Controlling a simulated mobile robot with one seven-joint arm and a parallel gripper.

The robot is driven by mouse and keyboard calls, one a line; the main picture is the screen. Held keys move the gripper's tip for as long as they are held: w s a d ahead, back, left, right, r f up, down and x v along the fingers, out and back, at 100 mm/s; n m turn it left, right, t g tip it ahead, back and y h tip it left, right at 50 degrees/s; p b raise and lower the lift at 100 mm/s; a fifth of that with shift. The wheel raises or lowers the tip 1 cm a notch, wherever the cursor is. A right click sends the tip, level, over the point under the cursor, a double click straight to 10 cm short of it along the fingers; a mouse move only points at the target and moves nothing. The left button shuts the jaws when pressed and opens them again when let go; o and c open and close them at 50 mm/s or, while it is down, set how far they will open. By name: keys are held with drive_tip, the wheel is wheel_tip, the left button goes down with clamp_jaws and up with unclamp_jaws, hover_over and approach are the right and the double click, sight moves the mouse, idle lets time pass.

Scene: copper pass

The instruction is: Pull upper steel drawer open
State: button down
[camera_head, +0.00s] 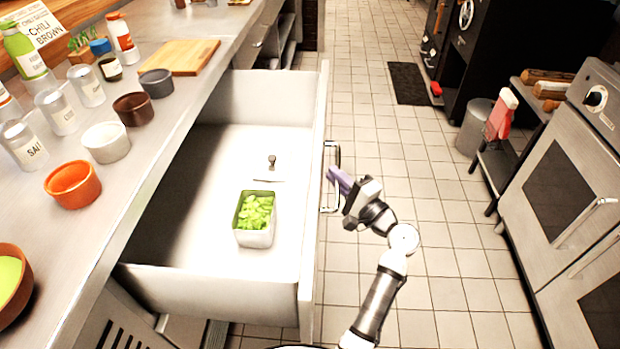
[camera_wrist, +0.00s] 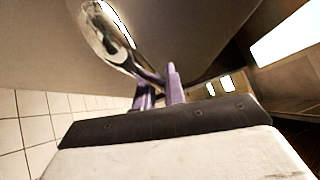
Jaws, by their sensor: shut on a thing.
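The upper steel drawer (camera_head: 312,190) stands pulled well out from under the steel counter in the head view, its inside exposed. Its metal bar handle (camera_head: 330,165) is on the front face. My gripper (camera_head: 335,178) is at that handle, its purple fingers shut on it. In the wrist view, the two purple fingers of my gripper (camera_wrist: 158,88) close at the lower end of the shiny curved handle (camera_wrist: 108,38). Inside the drawer are a small metal container with green chopped food (camera_head: 254,236) and a flat lid with a knob (camera_head: 270,168).
The counter (camera_head: 150,185) on the left holds bowls, jars, bottles and a cutting board (camera_head: 172,57). Tiled floor (camera_head: 440,200) is free right of the drawer. An oven (camera_head: 565,180), a bin (camera_head: 474,127) and a dark mat (camera_head: 408,83) lie farther right and back.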

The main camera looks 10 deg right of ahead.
drive_tip(key=shift+s+d, duration=0.15)
drive_tip(key=shift+d, duration=0.75)
drive_tip(key=shift+s+d, duration=0.15)
drive_tip(key=shift+d, duration=0.7)
drive_tip(key=c, duration=1.5)
unclamp_jaws()
drive_tip(key=b+v, duration=0.1)
drive_tip(key=v, duration=1.2)
drive_tip(key=shift+s+d+b, duration=0.25)
drive_tip(key=shift+s+b, duration=0.05)
drive_tip(key=shift+b, duration=0.05)
